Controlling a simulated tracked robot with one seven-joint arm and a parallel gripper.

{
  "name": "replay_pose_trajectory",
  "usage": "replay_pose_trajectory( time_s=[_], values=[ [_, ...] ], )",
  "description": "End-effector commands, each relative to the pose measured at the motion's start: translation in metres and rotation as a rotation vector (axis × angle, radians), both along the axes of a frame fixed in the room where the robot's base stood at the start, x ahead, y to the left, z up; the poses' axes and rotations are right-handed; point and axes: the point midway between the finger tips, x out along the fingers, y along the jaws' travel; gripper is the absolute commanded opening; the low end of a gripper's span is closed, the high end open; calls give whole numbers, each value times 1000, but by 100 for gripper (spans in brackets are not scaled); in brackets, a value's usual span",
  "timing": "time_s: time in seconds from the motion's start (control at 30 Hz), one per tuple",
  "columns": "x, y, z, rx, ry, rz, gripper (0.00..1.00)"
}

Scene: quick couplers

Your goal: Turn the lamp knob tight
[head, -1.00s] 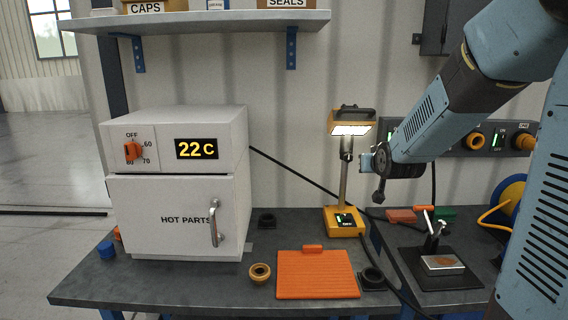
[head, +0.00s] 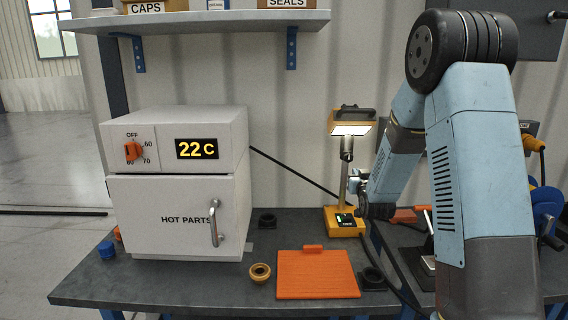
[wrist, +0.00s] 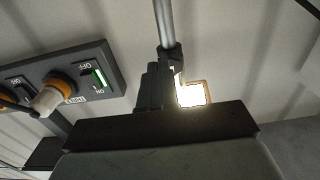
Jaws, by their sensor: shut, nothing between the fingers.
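The desk lamp (head: 349,121) stands at the right of the bench, with a yellow base (head: 343,222), a grey pole and a lit yellow head. A dark joint (head: 346,149) sits on the pole just under the head. I cannot make out the lamp knob for certain. My gripper (head: 358,187) is beside the lower pole, partly hidden by my arm. In the wrist view my gripper (wrist: 160,80) shows dark, shut fingers, empty, close to the pole (wrist: 166,25) and overlapping it in the picture. The lit lamp panel (wrist: 193,94) shows just right of the fingers.
A white hot-parts oven (head: 175,185) reading 22 C stands at the left. A wall switch panel (wrist: 75,85) is left in the wrist view. A shelf (head: 200,20) hangs above.

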Motion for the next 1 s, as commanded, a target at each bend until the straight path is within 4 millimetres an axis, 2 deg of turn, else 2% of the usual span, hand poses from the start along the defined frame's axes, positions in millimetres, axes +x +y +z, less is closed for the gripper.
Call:
replay_pose_trajectory(
  time_s=[0.3, 0.5, 1.0],
  values=[
    [37, 0, -1, 0, 2, 0, 0],
    [52, 0, 0, 0, 1, -1, 0],
    [57, -1, 0, 0, 2, -1, 0]
  ],
)
